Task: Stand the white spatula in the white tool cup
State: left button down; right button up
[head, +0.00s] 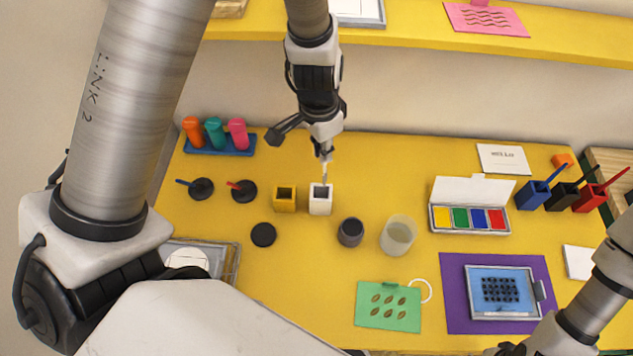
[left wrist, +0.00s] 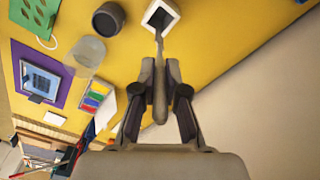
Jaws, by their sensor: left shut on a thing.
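The white tool cup (head: 320,206) is a small square cup standing upright on the yellow table, its dark opening facing up. In the left wrist view the cup (left wrist: 173,8) is at the top. My left gripper (head: 325,153) is above the cup, pointing down, and is shut on the white spatula (head: 324,173). In the left wrist view the spatula (left wrist: 159,75) runs between the fingertips (left wrist: 160,90) towards the cup. Its lower end meets the cup's mouth in the picture; I cannot tell how deep it reaches. My right gripper is out of view; only part of its arm shows.
A yellow cup (head: 284,204) stands close to the left of the white cup. A dark round pot (head: 350,232) and a clear cup (head: 397,236) are to the right. A black lid (head: 263,235) lies in front. Two black inkpots stand further left. A yellow shelf (head: 420,33) is behind.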

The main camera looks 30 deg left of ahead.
pick_arm(q)
notch_tip(320, 180, down, 10)
jog(key=b, duration=0.1)
jog(key=shift+s+m+y, duration=0.25)
jog(key=shift+m+y, duration=0.05)
jog(key=shift+m, duration=0.1)
jog(key=shift+f+b, duration=0.1)
jog(key=shift+b, duration=0.35)
jog(key=c, duration=1.2)
grip_release()
